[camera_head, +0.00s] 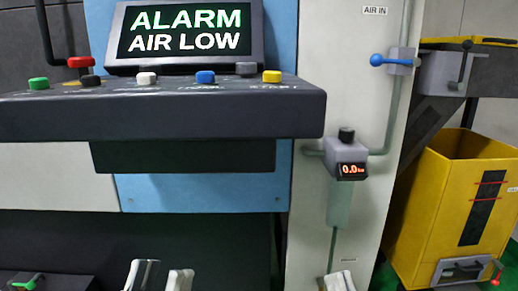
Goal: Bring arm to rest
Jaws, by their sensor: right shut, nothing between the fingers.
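My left gripper (161,278) shows at the bottom edge, left of centre. Its two pale fingertips stand apart with a gap between them, and nothing shows in the gap. My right gripper (340,282) shows at the bottom edge, right of centre, below the pressure unit. Its fingertips are together and hold nothing. Only the tips of both grippers are in view; the arms are hidden below the frame. Neither gripper appears to touch anything.
A control panel (200,115) with coloured buttons juts out under a screen (185,30) reading "ALARM AIR LOW". A pressure unit (346,152) reads 0.0. A blue-handled valve (391,60) sits on the air pipe. A yellow bin (430,215) stands at the right.

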